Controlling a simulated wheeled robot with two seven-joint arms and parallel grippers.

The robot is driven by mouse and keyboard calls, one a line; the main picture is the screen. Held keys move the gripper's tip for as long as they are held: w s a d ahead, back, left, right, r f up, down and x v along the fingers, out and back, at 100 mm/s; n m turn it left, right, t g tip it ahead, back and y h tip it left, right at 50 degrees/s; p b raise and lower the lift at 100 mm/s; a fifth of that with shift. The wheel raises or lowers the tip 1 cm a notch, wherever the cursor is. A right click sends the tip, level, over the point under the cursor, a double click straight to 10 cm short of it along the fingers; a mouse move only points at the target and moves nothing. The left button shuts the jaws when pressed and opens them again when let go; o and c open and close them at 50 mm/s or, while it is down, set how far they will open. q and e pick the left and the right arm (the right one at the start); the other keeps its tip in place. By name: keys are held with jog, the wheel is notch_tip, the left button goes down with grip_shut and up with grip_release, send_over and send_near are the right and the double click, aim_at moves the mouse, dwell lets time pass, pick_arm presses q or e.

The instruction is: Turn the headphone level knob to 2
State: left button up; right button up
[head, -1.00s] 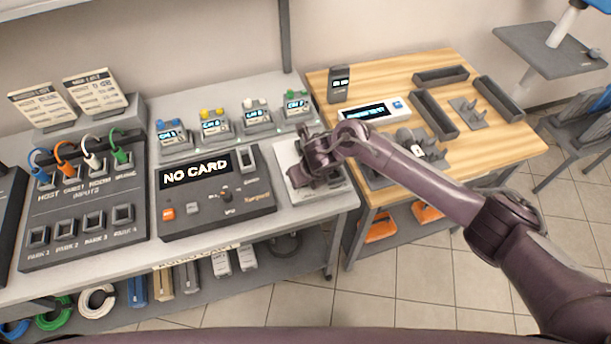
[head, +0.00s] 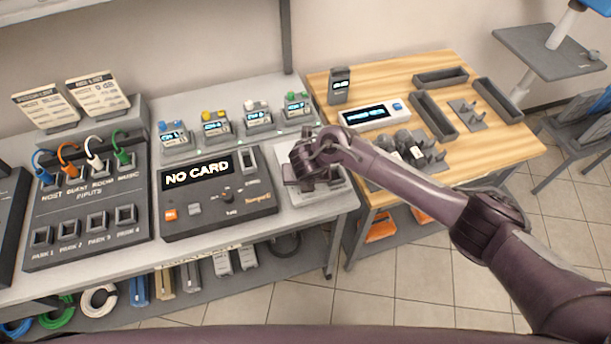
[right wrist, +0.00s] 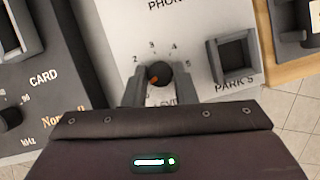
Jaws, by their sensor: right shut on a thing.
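The headphone level knob (right wrist: 160,73) is a small dark round knob on a white panel (right wrist: 125,30) in the right wrist view. The numbers 2, 3, 4 and 5 curve around its upper side. An orange mark shows on the knob's lower left; the lower part of the scale is hidden by my gripper. My right gripper (right wrist: 159,84) is shut on the knob, one finger on its left and one on its right. In the head view my right gripper (head: 312,178) is over the white panel (head: 338,203) and hides the knob. My left gripper is not in view.
A dark recorder (head: 215,215) reading NO CARD stands just left of the panel. A PARK 5 socket (right wrist: 234,55) is right of the knob. A wooden table (head: 395,80) with trays and a small display unit (head: 372,113) is to the right.

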jog(key=m+h+p, duration=0.1)
jog(key=m, duration=0.1)
jog(key=m+p, duration=0.1)
jog(key=m, duration=0.1)
jog(key=shift+a+r+m+h, duration=0.15)
jog(key=shift+m+h, duration=0.15)
jog(key=shift+h, duration=0.1)
jog(key=m+h, duration=0.1)
jog(key=m, duration=0.1)
jog(key=shift+a+m+g+p, duration=0.1)
jog(key=shift+m+g+p, duration=0.25)
jog(key=shift+m+g, duration=0.05)
jog(key=shift+m+g+h, duration=0.3)
jog(key=shift+m, duration=0.9)
jog(key=shift+w+m+g+h, duration=0.2)
jog(key=shift+m+g+h, duration=0.25)
jog(key=shift+m, duration=1.05)
jog(key=o, duration=1)
